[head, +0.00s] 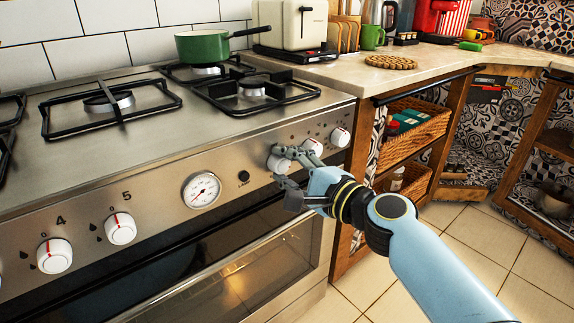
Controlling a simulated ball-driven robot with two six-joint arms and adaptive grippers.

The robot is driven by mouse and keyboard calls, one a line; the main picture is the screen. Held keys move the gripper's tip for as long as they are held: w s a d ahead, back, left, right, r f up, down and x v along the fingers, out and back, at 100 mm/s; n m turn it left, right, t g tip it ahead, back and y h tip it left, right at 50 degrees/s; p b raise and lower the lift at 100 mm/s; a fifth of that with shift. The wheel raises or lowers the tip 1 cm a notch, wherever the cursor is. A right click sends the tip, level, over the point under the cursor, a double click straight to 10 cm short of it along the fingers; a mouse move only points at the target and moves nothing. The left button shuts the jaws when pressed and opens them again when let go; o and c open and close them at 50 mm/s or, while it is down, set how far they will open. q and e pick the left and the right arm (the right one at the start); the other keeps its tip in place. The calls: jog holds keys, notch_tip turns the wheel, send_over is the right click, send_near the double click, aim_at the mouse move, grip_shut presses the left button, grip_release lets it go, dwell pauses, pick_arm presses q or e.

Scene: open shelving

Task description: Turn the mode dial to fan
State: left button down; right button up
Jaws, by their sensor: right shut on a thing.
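The stove's front panel (160,211) carries several white dials with red marks. My right gripper (280,168) is at the right part of this panel, its fingers closed around a white dial (276,161), the leftmost of three dials there. The fingers partly cover that dial, so its mark and setting cannot be read. Two more white dials, a middle one (313,147) and a right one (340,137), sit just right of the gripper. Which symbol means fan is too small to read. My left gripper is not in view.
A round gauge (201,190) and a small black button (244,177) are left of the gripper. The oven door (255,270) lies below. A green pan (203,46) stands on the hob. Wooden shelving with wicker baskets (418,137) stands to the right, with open tiled floor before it.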

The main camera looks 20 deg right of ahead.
dwell(0.4)
jog(key=o, duration=1.1)
jog(key=shift+o, duration=0.2)
jog(key=shift+d, duration=0.1)
jog(key=shift+s+d+f, duration=0.1)
jog(key=shift+s, duration=0.25)
jog(key=v, duration=1.1)
jog(key=shift+s, duration=0.15)
